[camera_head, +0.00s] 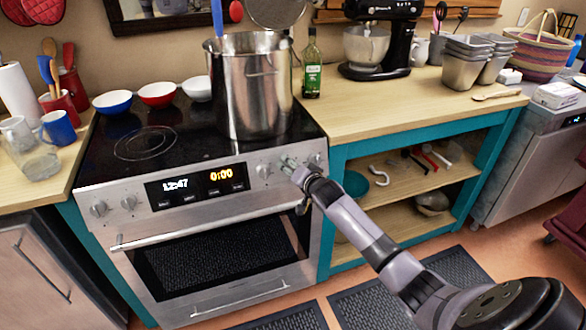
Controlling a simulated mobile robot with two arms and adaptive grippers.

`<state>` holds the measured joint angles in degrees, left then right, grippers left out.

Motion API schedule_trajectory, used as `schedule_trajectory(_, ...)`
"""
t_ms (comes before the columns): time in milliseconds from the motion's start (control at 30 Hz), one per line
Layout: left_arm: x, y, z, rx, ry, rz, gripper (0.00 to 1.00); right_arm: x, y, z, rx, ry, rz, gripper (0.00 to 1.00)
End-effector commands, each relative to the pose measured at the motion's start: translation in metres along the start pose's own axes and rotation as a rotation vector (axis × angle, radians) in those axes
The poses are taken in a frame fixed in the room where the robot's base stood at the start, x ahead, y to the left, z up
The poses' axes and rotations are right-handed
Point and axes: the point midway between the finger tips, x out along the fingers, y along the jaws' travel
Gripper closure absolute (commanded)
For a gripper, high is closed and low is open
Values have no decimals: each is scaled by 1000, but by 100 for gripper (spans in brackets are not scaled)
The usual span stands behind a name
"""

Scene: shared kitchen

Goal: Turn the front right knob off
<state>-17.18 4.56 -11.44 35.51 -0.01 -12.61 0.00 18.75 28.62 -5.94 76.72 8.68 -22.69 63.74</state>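The stove (215,215) has a steel front panel with knobs on both sides of its display. On the right side, one knob (263,171) shows just left of my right gripper, and another knob (316,158) shows at the panel's right end. My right gripper (287,161) is at the panel between these two knobs. It hides part of the panel, and I cannot tell whether it touches a knob. Its fingers are too small to tell open from shut. Two more knobs (99,209) (129,202) sit at the panel's left. My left gripper is not in view.
A tall steel pot (252,95) stands on the right of the black cooktop (185,140). Bowls (157,94) line its back. The oven handle (210,228) sticks out below the panel. A wooden counter (380,105) with a mixer (385,40) and open shelves stands to the right.

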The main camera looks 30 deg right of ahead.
Motion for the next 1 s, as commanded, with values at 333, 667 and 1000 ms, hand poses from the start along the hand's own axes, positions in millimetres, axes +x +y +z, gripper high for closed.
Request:
schedule_trajectory(333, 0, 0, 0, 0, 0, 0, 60, 0, 0, 0, 0, 0, 1, 77)
schedule_trajectory(667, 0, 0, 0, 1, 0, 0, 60, 0, 1, 0, -1, -1, 1, 94)
schedule_trajectory(1000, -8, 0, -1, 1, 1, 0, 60, 0, 0, 0, -88, -8, 6, 94)
